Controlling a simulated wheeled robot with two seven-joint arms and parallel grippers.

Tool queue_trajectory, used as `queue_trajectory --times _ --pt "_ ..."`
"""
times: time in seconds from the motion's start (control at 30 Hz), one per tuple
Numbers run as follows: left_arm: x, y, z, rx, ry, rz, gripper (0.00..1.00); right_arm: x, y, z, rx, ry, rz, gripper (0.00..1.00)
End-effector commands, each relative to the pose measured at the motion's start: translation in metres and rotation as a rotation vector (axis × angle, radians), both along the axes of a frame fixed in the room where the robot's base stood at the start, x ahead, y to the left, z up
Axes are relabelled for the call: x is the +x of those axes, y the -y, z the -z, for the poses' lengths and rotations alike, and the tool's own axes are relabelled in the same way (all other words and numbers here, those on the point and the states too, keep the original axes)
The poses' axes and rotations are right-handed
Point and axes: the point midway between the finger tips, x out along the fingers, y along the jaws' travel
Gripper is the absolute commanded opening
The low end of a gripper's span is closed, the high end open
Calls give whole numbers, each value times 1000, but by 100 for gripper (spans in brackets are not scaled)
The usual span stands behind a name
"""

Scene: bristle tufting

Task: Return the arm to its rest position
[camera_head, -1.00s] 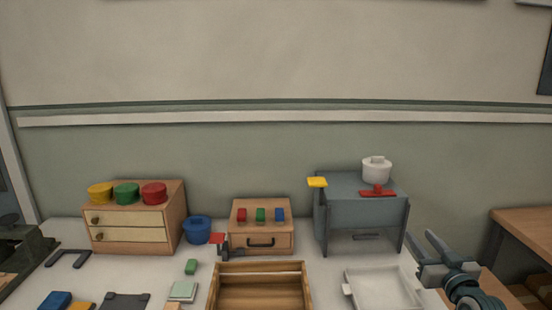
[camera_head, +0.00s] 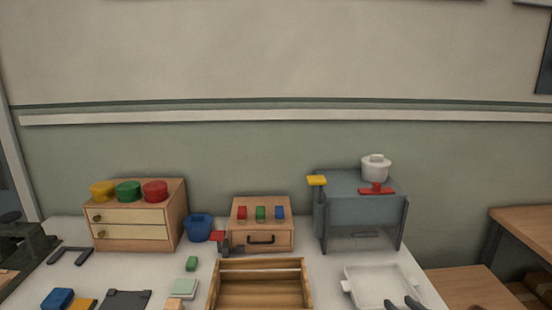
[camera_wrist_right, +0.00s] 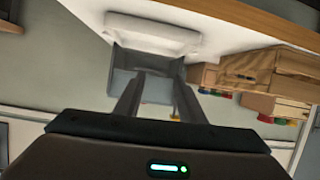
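My right gripper (camera_head: 405,303) shows only its fingertips at the bottom edge of the head view, in front of the white tray (camera_head: 377,284). In the right wrist view, its two fingers (camera_wrist_right: 157,98) stand apart with nothing between them. That view is turned nearly upside down and shows the blue-grey stand beyond the fingers. The rest of my right arm is out of the head view. I cannot make out my left gripper in any view.
A blue-grey stand (camera_head: 362,212) bears a white pot (camera_head: 375,170). A wooden crate (camera_head: 261,263) stands left of the tray. Further left are a small drawer box (camera_head: 262,213), a blue pot (camera_head: 199,228) and a drawer cabinet (camera_head: 135,213). A lower wooden surface (camera_head: 465,287) lies right of the table.

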Motion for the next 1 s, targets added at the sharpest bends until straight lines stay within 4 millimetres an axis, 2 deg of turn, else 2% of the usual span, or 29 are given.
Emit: queue_trajectory --times 0.03,0.17,0.2,0.3,0.4,0.5,0.6,0.8,1.0 --pt "0 0 0 0 0 0 31 -18 -9 21 -8 -54 -9 36" --pt "0 0 0 0 0 0 31 -76 -32 75 -32 -217 -27 36" --pt "0 0 0 0 0 0 31 -95 -38 90 -41 -269 -30 36" --pt "-1 1 0 -1 -1 0 31 -148 -53 123 -57 -397 -38 36" --pt "-1 1 0 -1 -1 0 31 -200 -65 148 -74 -517 -41 36" --pt "-1 1 0 -1 -1 0 31 -240 -73 163 -83 -606 -40 36" --pt "-1 1 0 -1 -1 0 31 -272 -78 172 -90 -675 -39 36" --pt "-1 1 0 -1 -1 0 31 -323 -86 183 -100 -781 -34 36" --pt "-1 1 0 -1 -1 0 31 -365 -91 187 -108 -869 -27 36"
